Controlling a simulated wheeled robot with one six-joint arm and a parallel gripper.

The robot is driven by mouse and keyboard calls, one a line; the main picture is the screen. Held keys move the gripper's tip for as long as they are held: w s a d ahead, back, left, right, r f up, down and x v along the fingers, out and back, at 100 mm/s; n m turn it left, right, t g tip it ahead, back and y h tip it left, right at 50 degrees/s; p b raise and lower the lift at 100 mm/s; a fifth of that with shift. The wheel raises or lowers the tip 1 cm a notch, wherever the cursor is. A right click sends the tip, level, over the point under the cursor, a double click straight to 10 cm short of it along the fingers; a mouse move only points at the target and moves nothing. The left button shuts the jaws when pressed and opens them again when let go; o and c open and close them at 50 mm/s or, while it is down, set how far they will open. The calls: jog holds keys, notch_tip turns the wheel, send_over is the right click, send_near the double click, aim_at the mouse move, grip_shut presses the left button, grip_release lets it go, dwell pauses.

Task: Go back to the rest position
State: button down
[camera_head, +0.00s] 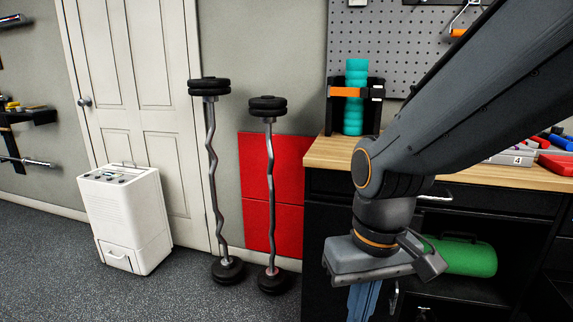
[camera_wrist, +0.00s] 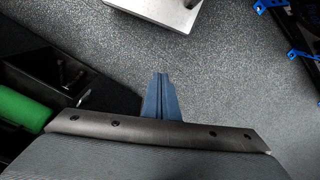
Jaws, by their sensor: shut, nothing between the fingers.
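My gripper (camera_head: 363,300) hangs at the lower right of the head view, in front of the black workbench, pointing down. Its blue fingers are together with nothing between them, and the lower ends are cut off by the frame edge. In the wrist view the closed blue fingers (camera_wrist: 161,98) point out over the speckled grey floor. My arm comes in from the upper right of the head view and covers part of the bench.
A wood-topped workbench (camera_head: 325,152) stands right, with a green cylinder (camera_head: 465,257) on its open shelf and a teal roller (camera_head: 355,75) on top. Two curl bars (camera_head: 212,160) lean at the wall. A white dehumidifier (camera_head: 125,220) stands by the door. Floor is free at lower left.

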jog(key=d+r+m+p, duration=0.2)
jog(key=d+r+p, duration=0.6)
jog(key=p, duration=0.6)
jog(key=shift+s+r+h+p, duration=0.15)
jog(key=shift+s+h+p, duration=0.05)
jog(key=shift+h+p, duration=0.15)
